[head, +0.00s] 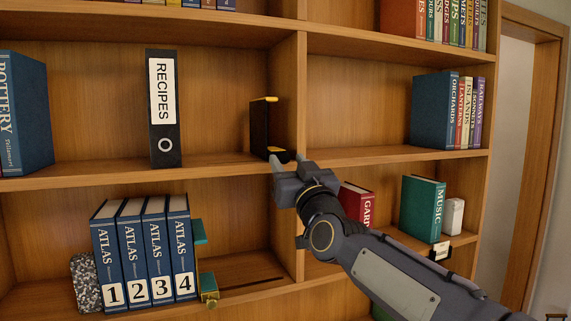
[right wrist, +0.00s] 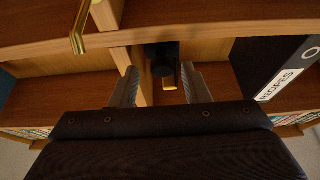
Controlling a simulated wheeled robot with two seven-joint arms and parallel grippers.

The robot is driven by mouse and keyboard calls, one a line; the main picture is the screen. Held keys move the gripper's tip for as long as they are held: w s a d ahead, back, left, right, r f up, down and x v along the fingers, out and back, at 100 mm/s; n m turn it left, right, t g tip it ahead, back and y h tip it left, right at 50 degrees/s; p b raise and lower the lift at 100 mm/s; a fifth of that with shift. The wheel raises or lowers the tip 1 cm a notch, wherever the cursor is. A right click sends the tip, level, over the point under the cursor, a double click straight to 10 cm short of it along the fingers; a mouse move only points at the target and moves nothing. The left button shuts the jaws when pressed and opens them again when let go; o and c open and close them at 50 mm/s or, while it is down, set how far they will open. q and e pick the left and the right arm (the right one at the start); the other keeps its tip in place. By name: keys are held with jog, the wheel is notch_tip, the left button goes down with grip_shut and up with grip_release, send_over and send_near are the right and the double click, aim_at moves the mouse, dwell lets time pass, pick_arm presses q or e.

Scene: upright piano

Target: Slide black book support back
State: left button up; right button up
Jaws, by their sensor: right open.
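The black book support (head: 259,124) stands upright on the middle shelf, against or close to the vertical divider, with yellow edging at its top and foot. My right gripper (head: 288,161) is in front of it at the shelf's front edge and hides part of its foot. In the right wrist view, the open fingers of the right gripper (right wrist: 161,86) point at the black book support (right wrist: 161,57), whose yellow part shows between them. I cannot tell whether they touch it. My left gripper is not in view.
A black RECIPES binder (head: 164,110) stands to the left on the same shelf, with bare shelf between. The wooden divider (head: 288,100) is just right of the support. Blue ATLAS volumes (head: 143,250) and a teal-and-gold support (head: 204,270) stand on the shelf below.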

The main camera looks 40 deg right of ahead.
jog(key=b+v, duration=0.1)
jog(key=v, duration=0.4)
dwell(0.4)
jog(key=s+a+f+g+y, duration=0.3)
jog(key=a+f+g, duration=0.1)
jog(key=f, duration=0.6)
jog(key=s+a+f+n+g+y, duration=0.1)
jog(key=s+a+f+g+y, duration=0.2)
jog(key=f, duration=0.7)
jog(key=s+a+f+g+y, duration=0.2)
jog(key=s+a+f+g, duration=0.2)
jog(key=f, duration=0.6)
jog(key=s+a+f+g+y, duration=0.1)
jog(key=s+a+f+g, duration=0.3)
jog(key=s+f, duration=0.7)
jog(key=shift+s+a+f+g, duration=0.15)
jog(key=shift+a+f+g, duration=0.2)
jog(key=shift+g, duration=0.25)
